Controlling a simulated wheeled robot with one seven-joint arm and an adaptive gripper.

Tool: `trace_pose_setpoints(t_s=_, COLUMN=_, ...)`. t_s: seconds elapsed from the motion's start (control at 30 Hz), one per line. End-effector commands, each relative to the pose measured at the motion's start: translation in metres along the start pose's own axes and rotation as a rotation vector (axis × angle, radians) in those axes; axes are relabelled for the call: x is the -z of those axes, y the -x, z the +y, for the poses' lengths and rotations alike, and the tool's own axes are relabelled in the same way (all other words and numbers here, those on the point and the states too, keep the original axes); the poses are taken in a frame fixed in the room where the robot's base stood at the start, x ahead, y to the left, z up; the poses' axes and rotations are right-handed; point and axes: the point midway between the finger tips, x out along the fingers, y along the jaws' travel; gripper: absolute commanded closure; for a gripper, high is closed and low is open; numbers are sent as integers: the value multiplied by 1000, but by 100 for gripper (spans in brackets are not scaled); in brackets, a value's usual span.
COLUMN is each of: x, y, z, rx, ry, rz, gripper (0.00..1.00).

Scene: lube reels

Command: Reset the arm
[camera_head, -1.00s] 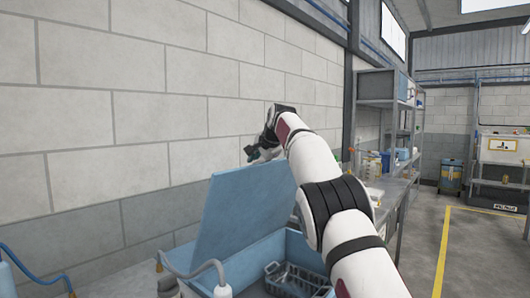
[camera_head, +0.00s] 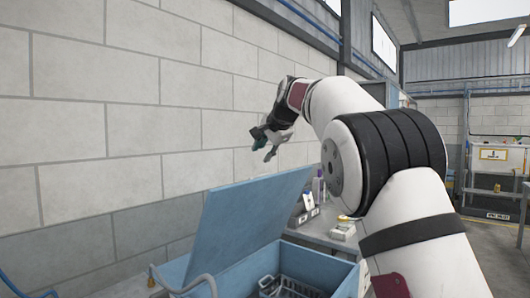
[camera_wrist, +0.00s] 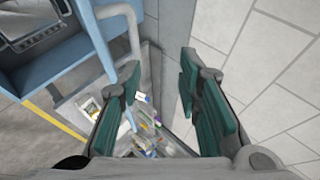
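My gripper (camera_head: 266,143) hangs in the air in the head view, above the raised lid of a blue bin and in front of the block wall. In the wrist view my gripper (camera_wrist: 162,95) shows its two green-padded fingers spread apart. Nothing is between the pads. My white arm reaches in from the lower right and hides part of the bench behind it.
The blue bin (camera_head: 318,264) stands below with its lid (camera_head: 246,225) open and a dark basket (camera_head: 283,288) inside. A bench (camera_head: 325,230) with small items stands behind it. The block wall (camera_head: 110,120) runs along the left. A grey pipe (camera_head: 200,284) curves by the bin.

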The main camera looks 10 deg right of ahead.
Motion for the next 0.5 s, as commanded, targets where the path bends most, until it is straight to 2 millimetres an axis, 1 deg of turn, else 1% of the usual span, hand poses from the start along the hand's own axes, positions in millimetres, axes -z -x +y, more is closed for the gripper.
trace_pose_setpoints(t_s=0.37, x=0, y=1, z=4, rx=-8, ry=2, rz=-2, gripper=69)
trace_pose_setpoints(t_s=0.47, x=-1, y=13, z=10, rx=-19, ry=19, rz=-6, gripper=69)
trace_pose_setpoints(t_s=0.5, x=-2, y=21, z=14, rx=-27, ry=33, rz=-9, gripper=69)
